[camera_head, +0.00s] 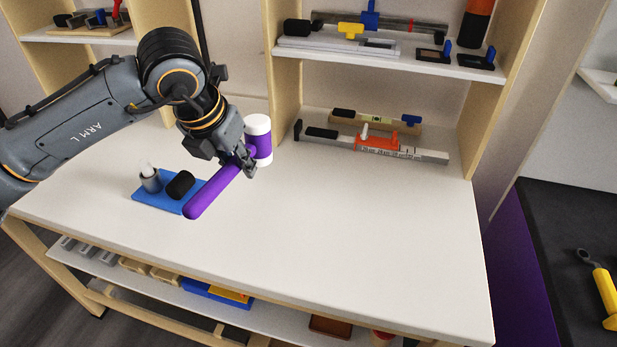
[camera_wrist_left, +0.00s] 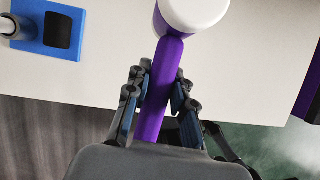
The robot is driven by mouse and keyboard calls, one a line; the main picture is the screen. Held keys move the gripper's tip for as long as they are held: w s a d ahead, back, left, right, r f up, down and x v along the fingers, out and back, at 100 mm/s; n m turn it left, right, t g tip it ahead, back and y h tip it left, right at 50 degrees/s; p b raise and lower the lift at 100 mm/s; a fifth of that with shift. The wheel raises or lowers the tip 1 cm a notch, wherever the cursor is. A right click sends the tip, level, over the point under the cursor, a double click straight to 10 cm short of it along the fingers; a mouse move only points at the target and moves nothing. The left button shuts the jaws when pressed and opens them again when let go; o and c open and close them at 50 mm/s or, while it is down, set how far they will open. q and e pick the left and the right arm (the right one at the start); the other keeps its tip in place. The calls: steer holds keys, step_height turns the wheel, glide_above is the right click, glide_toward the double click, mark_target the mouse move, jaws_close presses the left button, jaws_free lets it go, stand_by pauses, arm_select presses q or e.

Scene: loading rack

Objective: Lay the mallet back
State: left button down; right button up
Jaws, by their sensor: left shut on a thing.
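The mallet has a purple handle (camera_head: 212,192) and a white and purple head (camera_head: 258,138). My left gripper (camera_head: 243,163) is shut on the handle close to the head. The handle's free end points toward the front left, over the white bench top (camera_head: 340,230). I cannot tell whether the mallet touches the bench. In the left wrist view the handle (camera_wrist_left: 158,100) runs between the fingers (camera_wrist_left: 159,100), with the head (camera_wrist_left: 190,12) beyond them at the top. My right gripper is not in view.
A blue mat (camera_head: 150,200) holds a black block (camera_head: 181,184) and a grey cup (camera_head: 150,180), left of the mallet. Upright panels and a shelf (camera_head: 400,60) with tools stand at the back. Several levels (camera_head: 380,146) lie on the bench's back right. The bench's front right is clear.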

arm_select(q)
steer(key=w+d+f, duration=0.2)
steer(key=d+f, duration=0.1)
steer(key=w+d+f, duration=0.2)
steer(key=w+d, duration=0.1)
steer(key=w+d+f, duration=0.3)
steer(key=shift+w+d+f, duration=0.25)
steer(key=shift+d+f, duration=0.05)
steer(key=shift+d, duration=0.1)
steer(key=shift+w+d+f, duration=0.2)
steer(key=shift+d+f, duration=0.05)
steer(key=shift+f, duration=0.25)
step_height(320, 180, down, 3)
steer(key=shift+w+d+r+b, duration=0.1)
steer(key=shift+b, duration=0.3)
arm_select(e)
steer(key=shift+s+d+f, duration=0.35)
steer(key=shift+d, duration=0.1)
arm_select(q)
steer(key=c, duration=1.2)
jaws_free()
steer(key=shift+o, duration=0.3)
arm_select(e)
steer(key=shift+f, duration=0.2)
